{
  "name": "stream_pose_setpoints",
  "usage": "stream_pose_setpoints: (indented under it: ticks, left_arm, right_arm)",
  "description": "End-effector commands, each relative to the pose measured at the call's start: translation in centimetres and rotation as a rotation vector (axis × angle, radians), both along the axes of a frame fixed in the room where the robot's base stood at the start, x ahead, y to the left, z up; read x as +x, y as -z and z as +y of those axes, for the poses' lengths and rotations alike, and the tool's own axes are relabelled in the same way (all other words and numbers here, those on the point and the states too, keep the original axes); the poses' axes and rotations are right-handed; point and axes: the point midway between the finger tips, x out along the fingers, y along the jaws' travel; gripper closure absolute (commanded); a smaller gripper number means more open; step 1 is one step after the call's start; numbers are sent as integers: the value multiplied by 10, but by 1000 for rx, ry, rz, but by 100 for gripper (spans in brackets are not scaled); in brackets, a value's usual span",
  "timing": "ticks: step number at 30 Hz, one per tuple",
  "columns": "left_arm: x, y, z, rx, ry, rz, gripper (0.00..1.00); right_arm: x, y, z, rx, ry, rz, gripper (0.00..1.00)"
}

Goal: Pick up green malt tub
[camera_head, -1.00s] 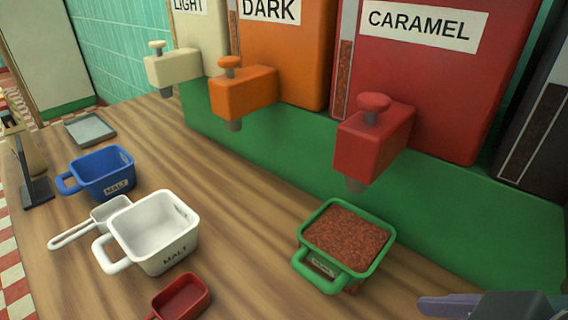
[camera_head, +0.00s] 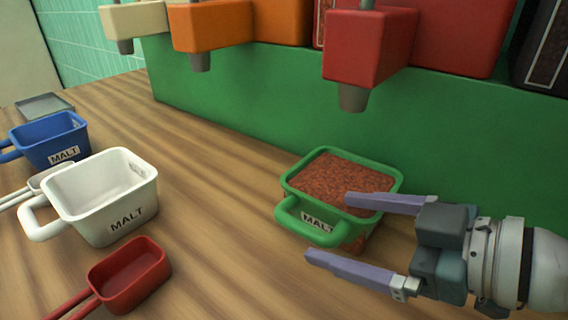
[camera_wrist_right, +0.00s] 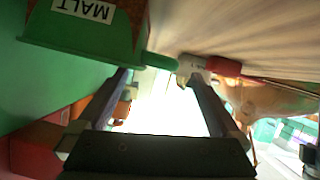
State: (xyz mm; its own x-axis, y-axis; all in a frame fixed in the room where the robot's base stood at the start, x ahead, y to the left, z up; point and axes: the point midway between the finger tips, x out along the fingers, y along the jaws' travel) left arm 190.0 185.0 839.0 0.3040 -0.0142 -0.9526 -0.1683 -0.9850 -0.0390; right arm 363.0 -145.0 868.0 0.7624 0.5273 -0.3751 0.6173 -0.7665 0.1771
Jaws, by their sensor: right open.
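The green malt tub (camera_head: 305,225) stands on the wooden counter below the red dispenser spout, filled with brown-red grain. Its green handle faces the front left, and a MALT label is on its front. My right gripper (camera_head: 329,228) reaches in from the right, open, one finger over the tub's right side and the other in front of it. In the right wrist view the tub (camera_wrist_right: 85,35) is at the upper left. Its handle (camera_wrist_right: 162,62) points between the fingertips of my gripper (camera_wrist_right: 160,76). I cannot tell whether they touch. My left gripper is not in view.
A white malt tub (camera_head: 120,220), a red scoop (camera_head: 130,285) and a blue malt tub (camera_head: 50,150) stand to the left. The red dispenser (camera_head: 365,45) overhangs behind the green tub, before a green wall (camera_head: 240,110). The counter between white and green tubs is clear.

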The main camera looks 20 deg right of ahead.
Motion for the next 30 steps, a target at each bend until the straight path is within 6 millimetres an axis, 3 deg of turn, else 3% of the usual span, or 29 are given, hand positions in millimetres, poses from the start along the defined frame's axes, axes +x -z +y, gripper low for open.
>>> stream_pose_setpoints:
  ticks: [12,22,30]
  left_arm:
    - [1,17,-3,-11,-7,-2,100]
    - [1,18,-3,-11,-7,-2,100]
    - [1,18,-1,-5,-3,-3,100]
  right_arm:
    - [41,20,24,2,-1,-2,0]
    - [46,22,28,-1,-2,1,0]
    - [46,22,28,-1,-1,1,30]
